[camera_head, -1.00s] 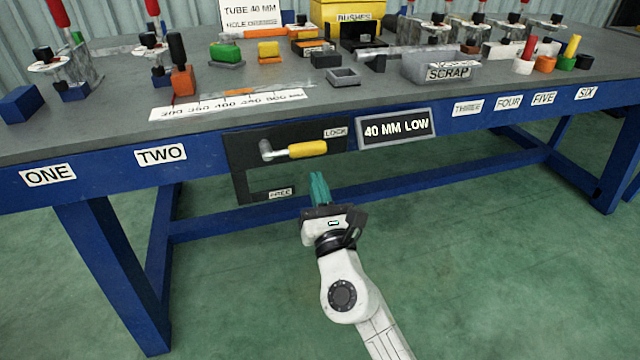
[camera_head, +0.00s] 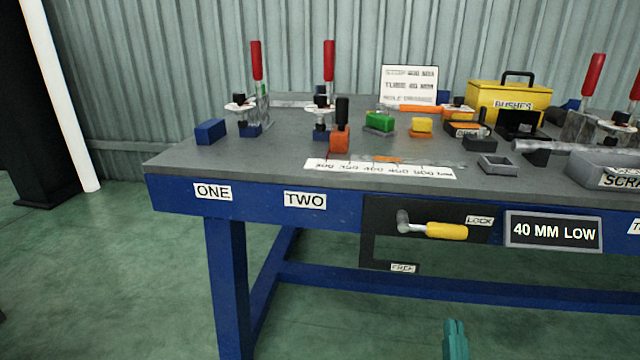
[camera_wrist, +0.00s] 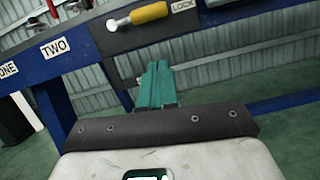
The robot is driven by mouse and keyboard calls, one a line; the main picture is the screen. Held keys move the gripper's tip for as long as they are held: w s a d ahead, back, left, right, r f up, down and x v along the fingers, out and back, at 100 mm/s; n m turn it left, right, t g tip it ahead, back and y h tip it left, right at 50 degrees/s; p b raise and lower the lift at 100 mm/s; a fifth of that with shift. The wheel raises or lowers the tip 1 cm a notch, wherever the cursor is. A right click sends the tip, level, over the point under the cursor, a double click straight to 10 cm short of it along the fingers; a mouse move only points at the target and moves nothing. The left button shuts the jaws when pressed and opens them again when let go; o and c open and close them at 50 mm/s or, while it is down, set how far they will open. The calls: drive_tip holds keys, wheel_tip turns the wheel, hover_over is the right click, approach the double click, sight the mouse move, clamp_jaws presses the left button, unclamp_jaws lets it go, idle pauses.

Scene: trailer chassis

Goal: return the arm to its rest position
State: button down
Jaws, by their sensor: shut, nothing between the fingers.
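My gripper (camera_head: 455,340) shows only its teal fingertips at the bottom edge of the head view, low in front of the table and apart from it. The rest of my arm is out of that view. In the wrist view the teal fingers (camera_wrist: 155,85) lie together, shut, with nothing between them. They point toward the table's front, below the yellow-handled lever (camera_wrist: 149,13). In the head view that lever (camera_head: 432,229) lies level on its dark plate, beside the LOCK label.
The blue-framed table (camera_head: 330,208) carries red-handled clamps (camera_head: 328,75), a yellow BUSHES box (camera_head: 510,100), a SCRAP tray (camera_head: 600,172) and small coloured blocks. A 40 MM LOW sign (camera_head: 553,232) hangs on its front edge. The green floor at the left (camera_head: 110,270) is clear.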

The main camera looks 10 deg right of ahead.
drive_tip(key=s+d+m+g+h, duration=0.65)
drive_tip(key=d+m, duration=0.35)
drive_tip(key=m, duration=0.5)
drive_tip(key=s+d+f+m+g+y, duration=0.1)
drive_tip(key=s+d+f+m+g, duration=0.55)
drive_tip(key=m, duration=0.25)
drive_tip(key=s+a+f+m+g+y, duration=0.35)
drive_tip(key=f+m+y, duration=0.2)
drive_tip(key=f, duration=0.55)
drive_tip(key=s+a+f+m+g+y, duration=0.25)
drive_tip(key=s+a+f+y, duration=0.4)
drive_tip(key=a, duration=0.45)
wheel_tip(320, 180, up, 34)
drive_tip(key=n+p, duration=0.1)
drive_tip(key=p, duration=3.3)
drive_tip(key=shift+s+r+y, duration=0.25)
drive_tip(key=shift+s+y, duration=0.05)
drive_tip(key=shift+y, duration=0.05)
